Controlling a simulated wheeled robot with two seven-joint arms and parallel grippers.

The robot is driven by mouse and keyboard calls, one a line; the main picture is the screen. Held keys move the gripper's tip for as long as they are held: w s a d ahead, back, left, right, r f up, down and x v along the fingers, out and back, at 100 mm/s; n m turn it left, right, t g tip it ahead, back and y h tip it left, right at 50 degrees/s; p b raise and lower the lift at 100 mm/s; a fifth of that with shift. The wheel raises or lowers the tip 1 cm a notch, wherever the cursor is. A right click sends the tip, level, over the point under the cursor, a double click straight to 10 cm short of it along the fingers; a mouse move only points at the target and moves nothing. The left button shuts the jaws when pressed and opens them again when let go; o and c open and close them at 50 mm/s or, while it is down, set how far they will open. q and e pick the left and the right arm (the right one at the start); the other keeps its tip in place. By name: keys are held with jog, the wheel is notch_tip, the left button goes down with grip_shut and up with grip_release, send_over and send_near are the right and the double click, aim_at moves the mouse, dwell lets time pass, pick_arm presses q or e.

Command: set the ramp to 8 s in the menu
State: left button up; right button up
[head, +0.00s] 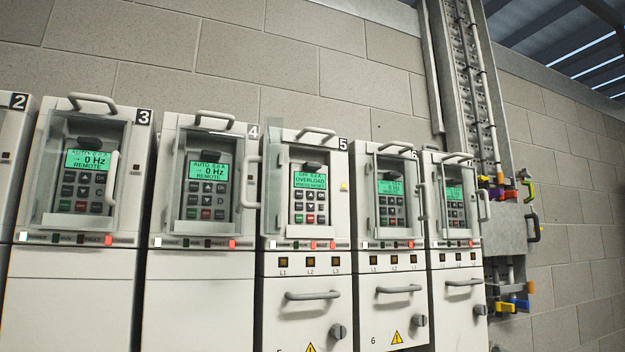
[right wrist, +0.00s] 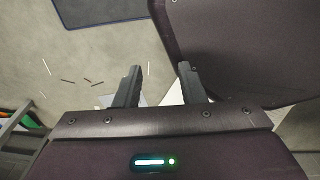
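Drive 5 (head: 340,215) stands in the middle of the row in the head view. Its green display (head: 310,179) seems to read OFF, 0.0 A, OVERLOAD, PRESS RESET; no ramp menu shows on it. Below the display is its keypad (head: 309,207) with grey, red and green keys. Its clear cover (head: 273,165) appears swung open to the left, leaving the keypad uncovered. My right gripper (right wrist: 158,82) shows in the right wrist view, its two fingers apart with nothing between them, above the floor. It is not in the head view. My left gripper is in neither view.
Drive 3 (head: 127,200) and drive 4 (head: 165,200) are left of drive 5, with covers over their keypads and 0 Hz displays. Drive 6 (head: 361,205) is to the right. A rack of coloured padlocks (head: 497,192) hangs on the wall. Small sticks (right wrist: 68,81) lie on the floor.

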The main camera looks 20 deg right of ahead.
grip_shut()
dwell(0.3)
jog(key=shift+d, duration=0.1)
dwell(1.5)
